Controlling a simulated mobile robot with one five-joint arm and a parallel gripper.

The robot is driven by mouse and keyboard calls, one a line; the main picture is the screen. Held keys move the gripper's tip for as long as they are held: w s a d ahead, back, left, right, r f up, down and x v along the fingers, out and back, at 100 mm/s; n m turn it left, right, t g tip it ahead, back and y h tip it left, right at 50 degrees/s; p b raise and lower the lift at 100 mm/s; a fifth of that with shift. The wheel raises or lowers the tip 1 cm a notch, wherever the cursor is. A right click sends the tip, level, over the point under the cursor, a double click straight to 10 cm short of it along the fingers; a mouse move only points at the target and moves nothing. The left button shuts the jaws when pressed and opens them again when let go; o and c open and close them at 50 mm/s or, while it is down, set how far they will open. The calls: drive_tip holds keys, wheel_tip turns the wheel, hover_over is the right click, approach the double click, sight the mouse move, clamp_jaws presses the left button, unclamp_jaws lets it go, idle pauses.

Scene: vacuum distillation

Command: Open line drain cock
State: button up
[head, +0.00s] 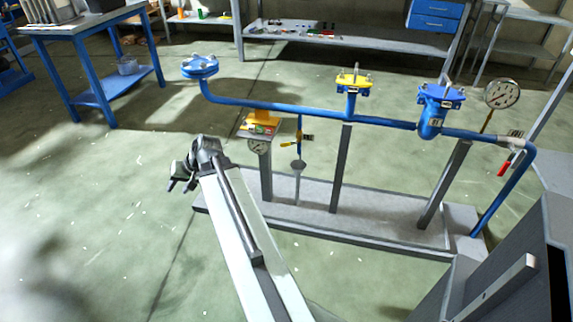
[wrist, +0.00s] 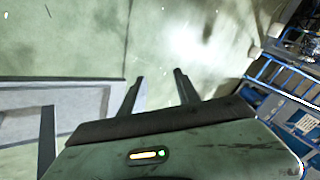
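A blue pipe line (head: 270,106) runs across the head view on grey posts. A thin blue drop pipe (head: 300,124) hangs below it and carries a small cock with a yellow handle (head: 291,143), which looks like the drain cock. A grey funnel-like piece (head: 298,165) stands beneath it. Whether the cock is open or shut is too small to tell. My gripper (head: 181,186) is to the left of the cock in the picture, apart from the line. In the wrist view its two fingers (wrist: 158,82) are spread with nothing between them.
A red-handled valve (head: 505,165) and a gauge (head: 502,94) are at the line's right end. A yellow-topped valve (head: 352,82) is mid-line. A grey base plinth (head: 385,225) lies below. A blue-legged table (head: 95,28) stands back left; the floor on the left is clear.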

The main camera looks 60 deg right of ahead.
drive_tip(key=s+d+f+m+t+h+b, duration=0.2)
drive_tip(key=s+d+f+m+b, duration=0.15)
drive_tip(key=d, duration=0.65)
drive_tip(key=s+d+f+m+t+h+b, duration=0.15)
drive_tip(key=d+b, duration=0.25)
drive_tip(key=d, duration=0.6)
drive_tip(key=m+t+h+b, duration=0.2)
drive_tip(key=m+h+b, duration=0.2)
drive_tip(key=m+h, duration=0.3)
approach(286, 146)
drive_tip(key=w+d, duration=0.2)
drive_tip(key=shift+m+y, duration=0.3)
drive_tip(key=shift+y, duration=0.15)
drive_tip(key=b+x, duration=0.2)
drive_tip(key=x, duration=0.6)
drive_tip(key=shift+f, duration=0.1)
drive_tip(key=shift+c, duration=0.4)
drive_tip(key=shift+a, duration=0.1)
clamp_jaws()
